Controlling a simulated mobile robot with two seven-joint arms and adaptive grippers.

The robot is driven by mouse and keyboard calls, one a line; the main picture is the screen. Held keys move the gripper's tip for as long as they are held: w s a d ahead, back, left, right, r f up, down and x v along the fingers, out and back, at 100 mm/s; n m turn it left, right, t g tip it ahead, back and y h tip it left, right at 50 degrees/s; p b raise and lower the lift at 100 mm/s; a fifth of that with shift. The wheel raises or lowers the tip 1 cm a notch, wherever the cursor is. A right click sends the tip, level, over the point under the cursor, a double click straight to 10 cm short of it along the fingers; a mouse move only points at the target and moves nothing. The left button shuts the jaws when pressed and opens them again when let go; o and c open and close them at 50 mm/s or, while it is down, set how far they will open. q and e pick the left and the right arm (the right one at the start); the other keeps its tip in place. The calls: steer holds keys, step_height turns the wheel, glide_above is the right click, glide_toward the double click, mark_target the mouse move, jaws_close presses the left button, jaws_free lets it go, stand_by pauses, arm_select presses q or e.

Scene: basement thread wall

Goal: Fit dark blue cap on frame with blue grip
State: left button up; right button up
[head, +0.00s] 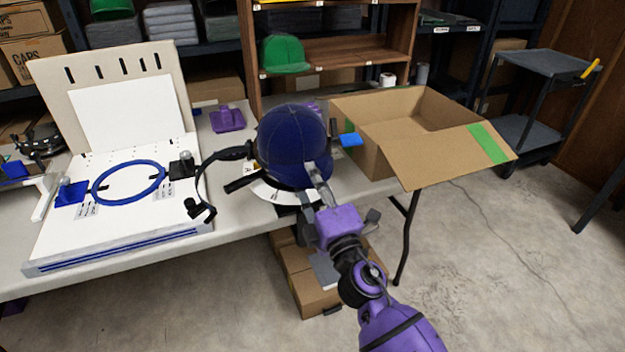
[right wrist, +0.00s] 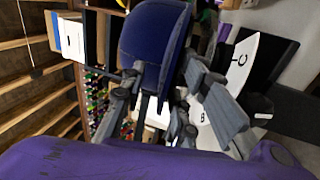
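The dark blue cap (head: 292,140) is upright at the front right of the table, crown up. It also fills the upper middle of the right wrist view (right wrist: 155,40). A blue grip (head: 351,139) sticks out to the cap's right; the frame it belongs to is mostly hidden behind the cap. My right gripper (head: 316,172) reaches the cap's lower right side. In the right wrist view its grey fingers stand apart, either side of the cap's lower part; whether they press on it is unclear. My left gripper is not in view.
A black curved piece with a black handle (head: 235,152) lies left of the cap. A white board with a blue hoop (head: 130,164) fills the table's left. An open cardboard box (head: 445,156) stands at right. Purple (head: 226,119) and green (head: 285,54) caps are behind.

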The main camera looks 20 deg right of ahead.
steer(key=v, duration=1.2)
